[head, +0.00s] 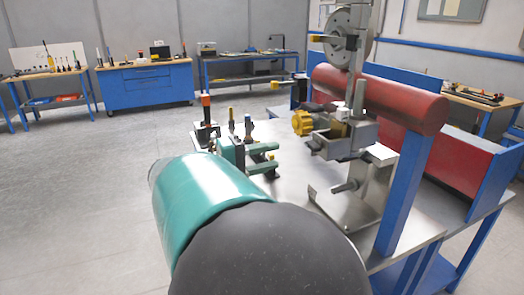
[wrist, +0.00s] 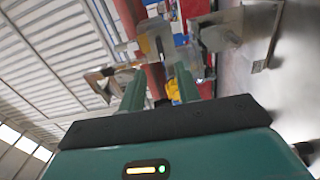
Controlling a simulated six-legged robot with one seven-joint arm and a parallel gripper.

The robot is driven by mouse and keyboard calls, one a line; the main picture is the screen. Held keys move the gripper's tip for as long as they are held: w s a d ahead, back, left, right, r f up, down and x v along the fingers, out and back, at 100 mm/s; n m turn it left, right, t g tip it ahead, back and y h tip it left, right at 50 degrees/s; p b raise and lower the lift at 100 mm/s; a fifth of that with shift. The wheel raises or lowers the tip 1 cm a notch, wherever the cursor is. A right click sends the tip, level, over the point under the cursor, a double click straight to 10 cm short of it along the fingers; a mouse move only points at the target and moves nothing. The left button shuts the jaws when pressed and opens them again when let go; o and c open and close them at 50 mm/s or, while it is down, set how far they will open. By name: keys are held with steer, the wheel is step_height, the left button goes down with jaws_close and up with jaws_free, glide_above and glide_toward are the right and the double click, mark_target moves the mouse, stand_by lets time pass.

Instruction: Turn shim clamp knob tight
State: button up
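The yellow lobed knob (head: 303,122) sits on the left side of a grey metal clamp (head: 350,135) above the steel table. In the wrist view the yellow knob (wrist: 173,90) shows partly behind the right finger, and grey clamp metal (wrist: 157,38) lies beyond the fingertips. My gripper (head: 278,156) has two green fingers pointing right, spread apart and empty, left of and below the knob in the head view. The wrist view also shows my gripper (wrist: 160,70) with a gap between its fingers. Whether a finger touches the knob cannot be told.
A red cylinder (head: 380,97) runs along behind the clamp. A blue post (head: 405,190) and a bent steel bracket (head: 345,205) stand on the right. A grey wheel (head: 347,38) rises above. The steel table (head: 300,215) has bare room in front; a blue workbench (head: 148,85) stands far back.

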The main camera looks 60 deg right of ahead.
steer(key=v, duration=0.3)
steer(key=shift+w+a, duration=0.1)
stand_by(0.5)
steer(key=w+a+f+n+t+y, duration=0.2)
steer(key=a+f+n+t+y, duration=0.1)
steer(key=a+f+t, duration=0.4)
steer(key=w+a+f+n+t+y, duration=0.2)
steer(key=a+t+y, duration=0.1)
steer(key=a, duration=0.6)
steer(key=w+a+f+n+t+y, duration=0.1)
steer(key=w+a+f+t+y, duration=0.1)
steer(key=a, duration=0.7)
steer(key=w+a+f+n+t+y, duration=0.2)
steer(key=a+f+t+y, duration=0.2)
steer(key=a, duration=0.6)
steer(key=shift+w+n+t+y, duration=0.2)
steer(key=shift+n+t+y, duration=0.1)
steer(key=shift+t+y, duration=0.45)
